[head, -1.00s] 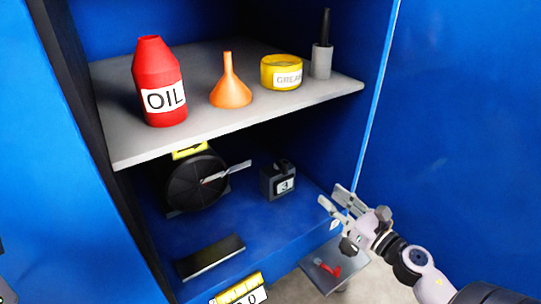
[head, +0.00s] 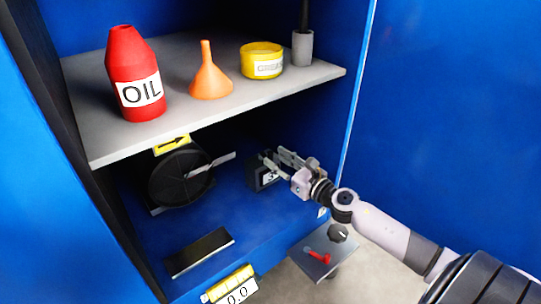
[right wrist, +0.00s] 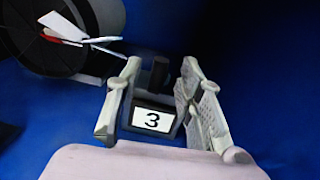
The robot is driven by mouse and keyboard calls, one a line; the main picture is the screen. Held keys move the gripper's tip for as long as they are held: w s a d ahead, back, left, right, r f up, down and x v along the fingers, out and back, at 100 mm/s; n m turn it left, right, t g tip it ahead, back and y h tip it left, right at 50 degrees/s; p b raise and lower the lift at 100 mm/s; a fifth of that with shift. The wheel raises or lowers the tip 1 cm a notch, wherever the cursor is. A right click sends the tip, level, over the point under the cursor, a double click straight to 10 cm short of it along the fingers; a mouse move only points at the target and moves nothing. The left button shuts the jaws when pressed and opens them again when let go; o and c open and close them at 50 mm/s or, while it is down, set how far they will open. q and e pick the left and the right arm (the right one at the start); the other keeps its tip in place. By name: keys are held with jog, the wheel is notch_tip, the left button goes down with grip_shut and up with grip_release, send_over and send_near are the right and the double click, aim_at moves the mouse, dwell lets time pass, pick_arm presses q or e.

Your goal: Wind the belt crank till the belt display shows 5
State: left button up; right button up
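A display under a yellow ruler-like strip (head: 229,283) at the cabinet's lower front edge reads 0.0 (head: 237,297). A red crank-like handle (head: 318,257) sits on a grey plate (head: 312,270) below the shelf at right; I cannot tell for sure that it is the belt crank. My right gripper (head: 277,168) is inside the lower compartment, open around a small dark block marked 3 (head: 264,180). In the right wrist view the block (right wrist: 153,119) stands between the two spread fingers (right wrist: 160,100), with gaps at its sides. My left gripper is not in view.
A black round disc (head: 178,185) with a pale pointer stands left of the block. A dark flat pad (head: 199,252) lies in front. A black knob (head: 338,232) is beside the red handle. The grey shelf (head: 205,118) above carries an oil bottle (head: 132,70), funnel and grease tin.

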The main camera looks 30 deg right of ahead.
aim_at(272, 156)
jog(key=shift+w+a, duration=0.2)
jog(key=shift+w, duration=1.55)
jog(key=shift+c, duration=0.5)
grip_shut()
